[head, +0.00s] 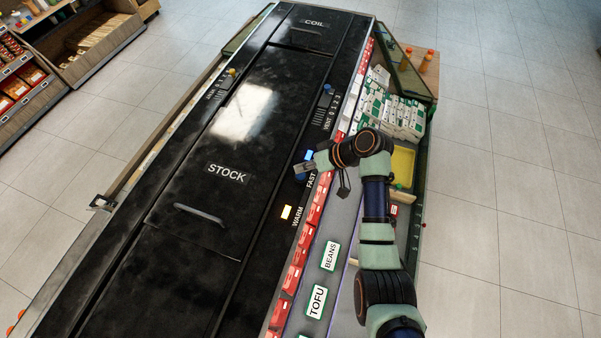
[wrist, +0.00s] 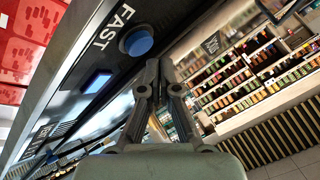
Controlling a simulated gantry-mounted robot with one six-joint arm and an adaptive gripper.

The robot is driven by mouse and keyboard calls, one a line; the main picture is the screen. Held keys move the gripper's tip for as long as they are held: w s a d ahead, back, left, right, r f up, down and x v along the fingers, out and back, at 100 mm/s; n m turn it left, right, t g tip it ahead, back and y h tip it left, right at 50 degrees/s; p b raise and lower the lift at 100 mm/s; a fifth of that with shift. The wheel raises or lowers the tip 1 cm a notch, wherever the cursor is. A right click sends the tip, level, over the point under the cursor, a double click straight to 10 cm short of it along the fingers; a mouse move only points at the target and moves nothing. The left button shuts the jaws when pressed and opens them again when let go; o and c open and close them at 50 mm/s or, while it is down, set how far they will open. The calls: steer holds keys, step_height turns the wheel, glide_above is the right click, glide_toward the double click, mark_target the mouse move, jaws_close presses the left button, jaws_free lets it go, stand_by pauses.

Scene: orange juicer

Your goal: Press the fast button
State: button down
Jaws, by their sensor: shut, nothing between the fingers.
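The word FAST (wrist: 113,27) is printed in white on the black machine panel, and a round blue button (wrist: 138,42) sits beside it in the wrist view. A lit blue square (wrist: 97,80) is on the same panel, and this light also shows in the head view (head: 309,155). My gripper (wrist: 158,64) is shut and empty, with its fingertips close to the round button. A gap seems to show between tips and button, but contact is hard to judge. In the head view my gripper (head: 298,168) is over the FAST area and partly hides the button.
A VENT control (head: 328,89) is farther along. The STOCK lid (head: 227,173) with its handle lies to the left. Red packets (head: 297,262) line the panel's right side, and a yellow tray (head: 402,165) is beyond my arm.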

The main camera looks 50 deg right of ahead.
mark_target(302, 175)
step_height(302, 175, up, 5)
steer(key=p, duration=0.3)
steer(key=shift+p, duration=0.4)
steer(key=shift+f, duration=0.15)
